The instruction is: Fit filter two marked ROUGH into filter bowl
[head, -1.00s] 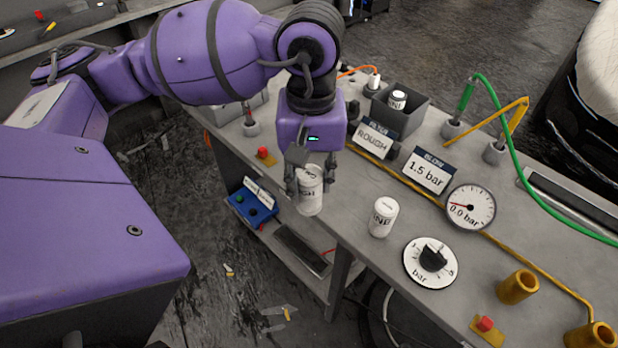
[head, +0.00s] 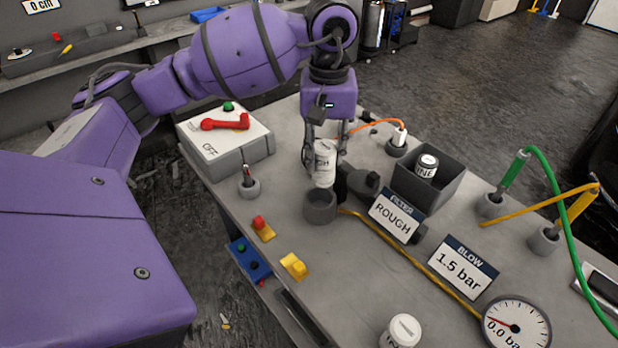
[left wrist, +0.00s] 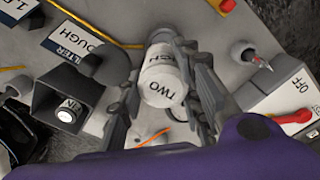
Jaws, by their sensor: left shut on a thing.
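A white cylindrical filter (head: 324,168) is between the fingers of my left gripper (head: 325,160), which is shut on it. In the left wrist view the filter's end (left wrist: 162,87) reads TWO and its side shows part of ROUGH. The dark grey filter bowl (head: 320,208) stands on the bench just below the filter. In the left wrist view the bowl's rim (left wrist: 160,37) shows behind the filter. The filter is upright, close above the bowl; I cannot tell whether its lower end touches or enters the rim. A sign (head: 396,215) reads FILTER ROUGH. My right gripper is not in view.
A dark box (head: 440,195) holds a filter marked INE (head: 427,166). Another white filter (head: 402,330) stands at the front. A dark fitting (head: 362,184) stands right of the bowl. An OFF box (head: 228,145) with a red handle and a short post (head: 248,186) are left.

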